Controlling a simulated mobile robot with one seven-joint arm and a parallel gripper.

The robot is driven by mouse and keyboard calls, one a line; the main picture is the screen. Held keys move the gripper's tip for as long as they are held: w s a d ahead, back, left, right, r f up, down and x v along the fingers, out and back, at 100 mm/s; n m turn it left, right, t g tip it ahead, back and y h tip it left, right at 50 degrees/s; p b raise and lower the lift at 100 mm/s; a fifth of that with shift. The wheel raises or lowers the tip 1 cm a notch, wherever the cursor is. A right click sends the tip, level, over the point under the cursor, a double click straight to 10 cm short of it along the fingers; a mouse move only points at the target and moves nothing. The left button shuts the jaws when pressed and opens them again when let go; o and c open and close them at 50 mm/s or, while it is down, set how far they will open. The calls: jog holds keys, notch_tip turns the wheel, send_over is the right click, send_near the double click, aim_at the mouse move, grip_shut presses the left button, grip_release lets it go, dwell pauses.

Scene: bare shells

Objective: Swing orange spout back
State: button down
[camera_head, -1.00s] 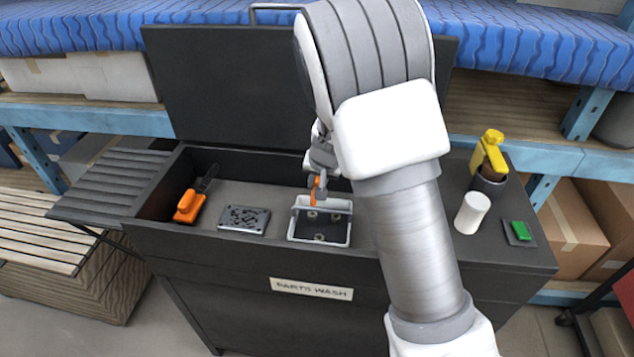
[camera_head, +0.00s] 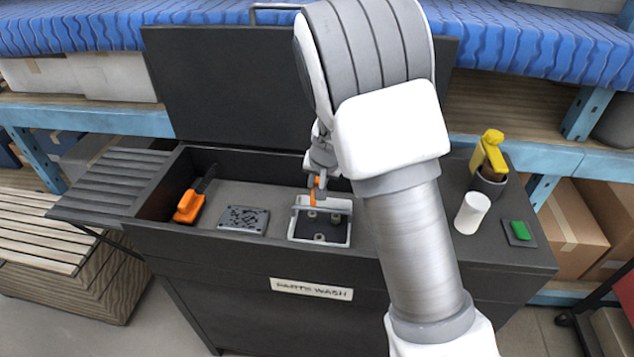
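The orange spout (camera_head: 314,192) shows as a small orange piece above the basket in the open parts washer (camera_head: 270,262). My gripper (camera_head: 320,172) is at the spout, just beside or around it. Its fingers are small and partly hidden by my arm, so I cannot tell whether they grip the spout. The base of the spout is hidden behind my arm.
In the washer basin lie an orange-handled brush (camera_head: 190,205), a dark perforated plate (camera_head: 243,219) and a white-rimmed basket (camera_head: 321,242) with several small parts. The raised lid (camera_head: 225,90) stands behind.

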jog(key=shift+d+f+b, duration=0.1)
jog(key=shift+f+b, duration=0.05)
jog(key=shift+b, duration=0.4)
jog(key=d+n+g+y+b, duration=0.1)
jog(key=n+b, duration=0.2)
jog(key=w+d+n+g+y+b, duration=0.1)
jog(key=d+n+b, duration=0.1)
jog(key=n+b, duration=0.1)
jog(key=w+d+n+y+b, duration=0.1)
jog(key=d+n+b, duration=0.1)
jog(key=n+b, duration=0.1)
jog(key=shift+r+n+g+b, duration=0.2)
jog(key=shift+n+g+b, duration=0.2)
jog(key=shift+n, duration=0.3)
jog(key=shift+w+d+n+g+y+p, duration=0.15)
jog(key=shift+w+n+g+y+p, duration=0.15)
jog(key=shift+n, duration=0.4)
jog(key=shift+w+d+n+g+y+p, duration=0.1)
jog(key=shift+w+d+n+g+p, duration=0.2)
jog(key=shift+n, duration=0.4)
jog(key=shift+a, duration=0.1)
jog(key=c, duration=0.8)
grip_release()
